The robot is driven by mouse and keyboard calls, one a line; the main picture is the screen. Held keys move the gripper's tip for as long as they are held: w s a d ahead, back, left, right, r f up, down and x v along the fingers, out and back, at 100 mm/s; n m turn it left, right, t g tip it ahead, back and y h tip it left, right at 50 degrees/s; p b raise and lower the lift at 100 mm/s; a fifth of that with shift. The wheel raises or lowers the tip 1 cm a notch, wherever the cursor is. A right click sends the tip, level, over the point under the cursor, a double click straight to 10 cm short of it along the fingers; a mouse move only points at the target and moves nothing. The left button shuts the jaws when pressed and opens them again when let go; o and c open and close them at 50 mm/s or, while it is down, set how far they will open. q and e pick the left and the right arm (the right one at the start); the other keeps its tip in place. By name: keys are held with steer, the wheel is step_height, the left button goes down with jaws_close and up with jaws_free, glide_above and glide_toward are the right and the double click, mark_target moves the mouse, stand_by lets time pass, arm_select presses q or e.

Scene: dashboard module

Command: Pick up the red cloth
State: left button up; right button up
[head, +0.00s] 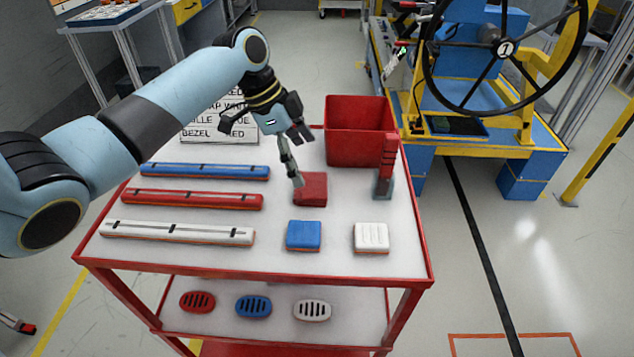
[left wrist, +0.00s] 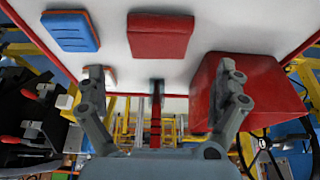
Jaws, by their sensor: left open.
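The red cloth (head: 312,188) is a folded red square pad lying flat on the white top of the cart. It also shows at the top middle of the left wrist view (left wrist: 160,38). My left gripper (head: 291,168) reaches over the cart from the left, with a fingertip close to the cloth's left side in the head view. In the left wrist view the two fingers (left wrist: 164,76) stand wide apart with nothing between them, and the cloth lies beyond them. I cannot tell whether a finger touches it. My right gripper is not in view.
A red bin (head: 362,145) and a red-topped bottle (head: 385,165) stand right of the cloth. A blue pad (head: 303,235) and a white pad (head: 371,237) lie nearer. Blue (head: 205,171), red (head: 192,199) and white (head: 178,233) bars lie left.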

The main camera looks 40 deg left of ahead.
mark_target(313, 183)
arm_select(q)
steer(key=shift+d+f, duration=0.25)
steer(key=shift+f, duration=0.25)
steer(key=shift+w+f, duration=0.15)
steer(key=shift+f, duration=0.1)
steer(key=x, duration=0.4)
steer(key=shift+a+f+p, duration=0.1)
steer(key=shift+f+p, duration=0.3)
steer(key=shift+f, duration=0.2)
steer(key=c, duration=0.9)
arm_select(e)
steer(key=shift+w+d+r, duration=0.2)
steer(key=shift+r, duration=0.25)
